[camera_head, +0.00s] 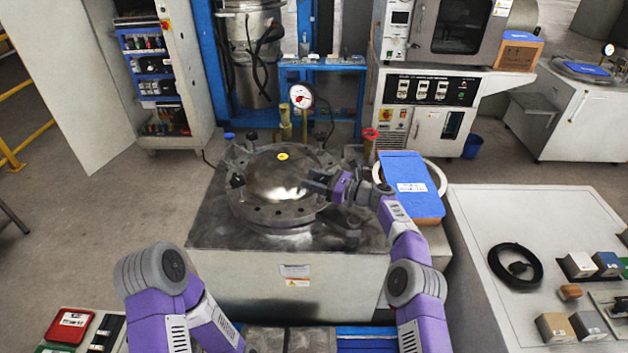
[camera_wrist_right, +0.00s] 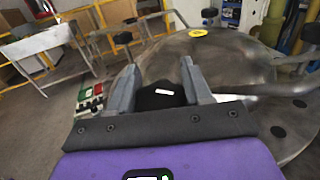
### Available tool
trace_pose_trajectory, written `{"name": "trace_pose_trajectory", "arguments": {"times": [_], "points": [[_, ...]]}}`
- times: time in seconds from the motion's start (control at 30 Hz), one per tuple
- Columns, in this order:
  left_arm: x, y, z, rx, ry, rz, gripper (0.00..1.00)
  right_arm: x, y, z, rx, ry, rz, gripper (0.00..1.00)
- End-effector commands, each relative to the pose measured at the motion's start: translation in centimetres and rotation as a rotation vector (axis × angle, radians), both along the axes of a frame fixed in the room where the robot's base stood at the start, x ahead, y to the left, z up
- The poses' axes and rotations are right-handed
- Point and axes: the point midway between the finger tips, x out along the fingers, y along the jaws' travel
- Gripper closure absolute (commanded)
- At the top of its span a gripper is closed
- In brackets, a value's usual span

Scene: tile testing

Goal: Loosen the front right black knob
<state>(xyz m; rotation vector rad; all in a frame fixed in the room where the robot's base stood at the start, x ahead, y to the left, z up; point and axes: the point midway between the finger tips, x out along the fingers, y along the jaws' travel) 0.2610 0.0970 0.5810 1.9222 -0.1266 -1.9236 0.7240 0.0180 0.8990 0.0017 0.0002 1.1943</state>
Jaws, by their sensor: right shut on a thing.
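The round metal lid (camera_head: 275,180) of the test vessel sits on a steel-topped stand, with a yellow mark near its back. My right gripper (camera_head: 312,186) reaches over the lid's right side. In the right wrist view its two grey fingers (camera_wrist_right: 160,88) are closed around a black knob (camera_wrist_right: 160,97) with a small white mark. The gripper hides that knob in the head view. Other black knobs stand around the rim, one at the left (camera_head: 237,181) and one at the back (camera_head: 251,136). My left arm is folded at the lower left; its gripper is out of view.
A pressure gauge (camera_head: 302,96) stands behind the lid and a red valve handle (camera_head: 370,134) at the back right. A blue box or binder (camera_head: 411,187) lies right of the lid. A white table (camera_head: 540,215) with a black cable coil (camera_head: 515,264) is at the right.

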Motion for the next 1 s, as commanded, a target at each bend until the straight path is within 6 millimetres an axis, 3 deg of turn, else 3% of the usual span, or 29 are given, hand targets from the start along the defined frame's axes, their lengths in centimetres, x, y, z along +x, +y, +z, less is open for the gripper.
{"name": "trace_pose_trajectory", "arguments": {"times": [0.9,0.93,1.0], "points": [[0.00,0.01,0.00,0.000,0.000,0.000,0.57,0.06,-0.25,0.00,-0.003,-0.003,-0.003,0.81],[0.00,0.01,0.00,0.000,0.000,0.000,0.57,0.06,-0.25,0.00,-0.003,-0.003,-0.003,0.49],[0.00,0.00,0.00,0.000,0.000,0.000,0.57,0.06,-0.24,-0.01,-0.003,-0.003,-0.003,0.39]]}}
